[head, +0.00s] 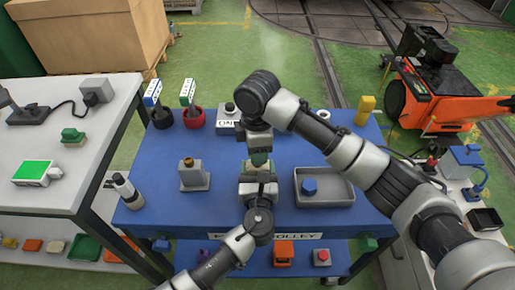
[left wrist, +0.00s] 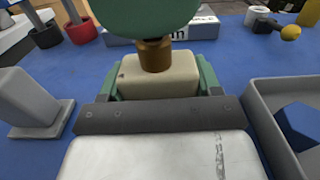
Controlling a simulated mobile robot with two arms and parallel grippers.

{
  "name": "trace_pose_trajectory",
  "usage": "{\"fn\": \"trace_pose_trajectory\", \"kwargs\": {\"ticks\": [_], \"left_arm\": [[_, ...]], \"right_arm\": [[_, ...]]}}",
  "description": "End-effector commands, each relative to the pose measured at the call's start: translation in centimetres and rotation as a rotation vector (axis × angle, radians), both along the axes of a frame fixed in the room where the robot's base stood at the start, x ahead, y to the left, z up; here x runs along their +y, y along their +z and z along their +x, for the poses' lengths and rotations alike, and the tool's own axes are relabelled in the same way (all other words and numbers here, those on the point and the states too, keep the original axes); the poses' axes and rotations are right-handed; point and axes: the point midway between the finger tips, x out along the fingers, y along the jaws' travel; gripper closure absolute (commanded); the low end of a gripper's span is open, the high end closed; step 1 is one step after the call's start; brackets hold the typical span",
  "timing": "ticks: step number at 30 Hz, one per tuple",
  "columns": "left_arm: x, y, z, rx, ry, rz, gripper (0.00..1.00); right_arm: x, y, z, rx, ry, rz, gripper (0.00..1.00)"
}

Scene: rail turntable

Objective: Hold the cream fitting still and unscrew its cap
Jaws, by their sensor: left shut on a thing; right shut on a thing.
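The cream fitting (left wrist: 160,78) sits between the green fingers of my left gripper (left wrist: 160,90), which is shut on it. A round brass-brown piece (left wrist: 155,55) rises from its top; I cannot tell whether this is the cap or the neck below it. A large green finger of my right gripper (left wrist: 150,15) covers the upper end of that piece. In the head view my right gripper (head: 259,158) points down, shut, directly above my left gripper (head: 258,178). The two grippers hide most of the fitting there.
On the blue trolley top (head: 150,215), a grey block with a brass top (head: 194,178) stands left and a grey tray (head: 345,198) holding a blue piece (head: 310,187) lies right. Red (head: 193,117) and dark (head: 161,119) pots and a yellow object (head: 365,108) stand at the back.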

Motion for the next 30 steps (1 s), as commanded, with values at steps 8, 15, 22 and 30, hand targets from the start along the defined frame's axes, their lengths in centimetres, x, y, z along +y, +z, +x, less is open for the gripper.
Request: {"fn": "trace_pose_trajectory", "kwargs": {"ticks": [8,15,22,30], "left_arm": [[0.0,0.0,0.0,0.0,0.0,0.0,0.79],[0.0,0.0,0.0,0.0,0.0,0.0,0.79],[0.0,0.0,0.0,0.0,0.0,0.0,0.79],[0.0,0.0,0.0,0.0,0.0,0.0,0.79]], "right_arm": [[0.0,0.6,0.0,-0.001,0.0,0.0,0.86],[0.0,2.1,0.0,-0.002,0.0,0.0,0.86],[0.0,3.4,0.0,-0.001,0.001,0.001,0.86],[0.0,4.9,0.0,-0.001,0.0,0.001,0.86]]}}
